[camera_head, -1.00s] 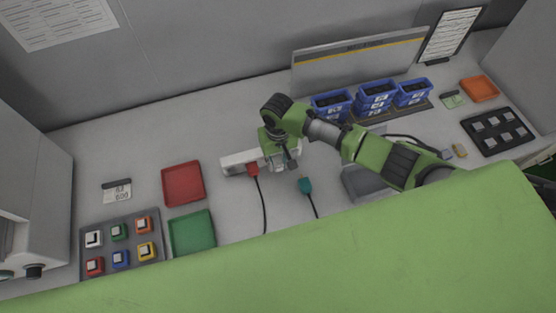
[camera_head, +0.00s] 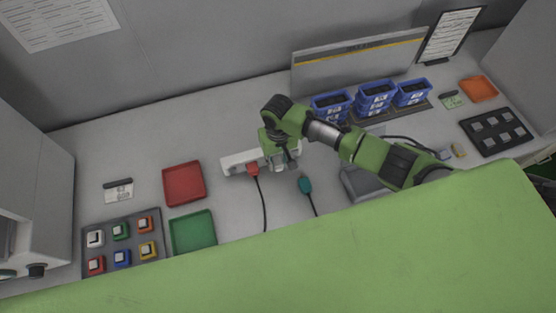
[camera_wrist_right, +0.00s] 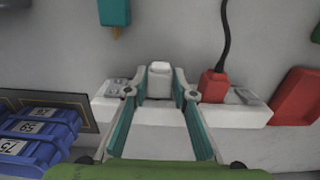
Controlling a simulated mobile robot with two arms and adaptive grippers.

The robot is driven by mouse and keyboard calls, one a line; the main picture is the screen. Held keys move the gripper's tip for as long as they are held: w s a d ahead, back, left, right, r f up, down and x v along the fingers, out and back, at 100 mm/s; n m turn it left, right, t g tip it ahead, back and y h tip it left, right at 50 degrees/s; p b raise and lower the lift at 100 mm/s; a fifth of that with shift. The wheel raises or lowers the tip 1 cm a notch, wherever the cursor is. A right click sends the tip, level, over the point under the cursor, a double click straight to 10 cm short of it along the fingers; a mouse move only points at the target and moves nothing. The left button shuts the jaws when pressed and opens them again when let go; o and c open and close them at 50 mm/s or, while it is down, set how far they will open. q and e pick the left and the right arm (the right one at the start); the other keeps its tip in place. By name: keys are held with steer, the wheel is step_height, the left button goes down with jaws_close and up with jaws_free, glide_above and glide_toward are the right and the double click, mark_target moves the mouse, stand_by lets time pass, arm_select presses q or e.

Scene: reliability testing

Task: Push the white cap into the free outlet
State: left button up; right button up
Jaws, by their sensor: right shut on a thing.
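The white power strip (camera_head: 234,164) lies on the bench, partly hidden under my right arm. It also shows in the right wrist view (camera_wrist_right: 246,113), spanning behind the fingers. A red plug (camera_head: 253,169) sits in it, with a dark cable; it also shows in the right wrist view (camera_wrist_right: 213,86). My right gripper (camera_head: 284,162) is over the strip's right part. In the right wrist view its fingertips (camera_wrist_right: 160,88) are shut on the white cap (camera_wrist_right: 160,72), at the middle of the strip. I cannot tell whether the cap is seated. My left gripper is not in view.
A loose teal plug (camera_head: 305,185) lies to the right of the strip. A red tray (camera_head: 183,184) and a green tray (camera_head: 193,232) lie to the left. Blue bins (camera_head: 375,98) stand behind at the right. The bench behind the strip is clear.

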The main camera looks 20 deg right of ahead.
steer(key=shift+w, duration=0.6)
stand_by(0.6)
steer(key=o, duration=0.9)
steer(key=shift+r, duration=0.2)
step_height(320, 180, up, 12)
steer(key=shift+f, duration=0.2)
